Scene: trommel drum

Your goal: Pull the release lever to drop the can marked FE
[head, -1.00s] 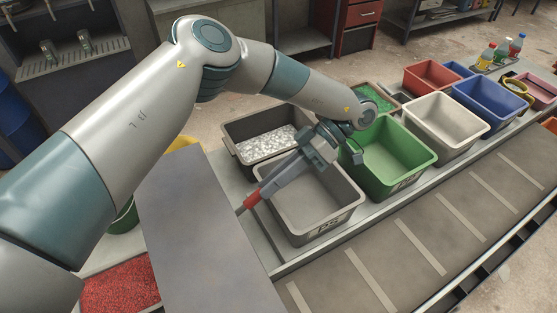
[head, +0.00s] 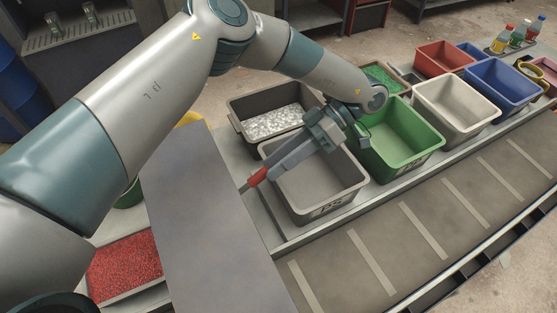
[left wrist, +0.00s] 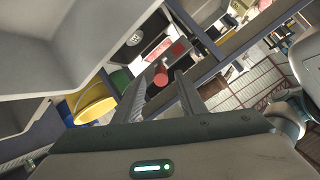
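My left gripper (head: 266,174) reaches down from the upper right over the grey bin marked PS, its fingers pointing to the lower left. A red grip (head: 257,178), apparently the lever's handle, lies at its fingertips, beside the grey panel's edge. In the left wrist view the two fingers stand apart, with a reddish cylinder (left wrist: 160,77) between their tips; I see no clear closing on it. A dark box with a round pale mark (left wrist: 160,39) lies beyond; its lettering is unreadable. No can marked FE can be made out. My right gripper is not in view.
A flat grey panel (head: 205,230) stands left of the PS bin (head: 322,207). A bin of whitish flakes (head: 236,105), a green bin (head: 425,155), a cream bin (head: 470,123) and a blue bin (head: 515,108) line the bench. A conveyor (head: 385,235) runs in front. A red-filled tray (head: 125,268) is at lower left.

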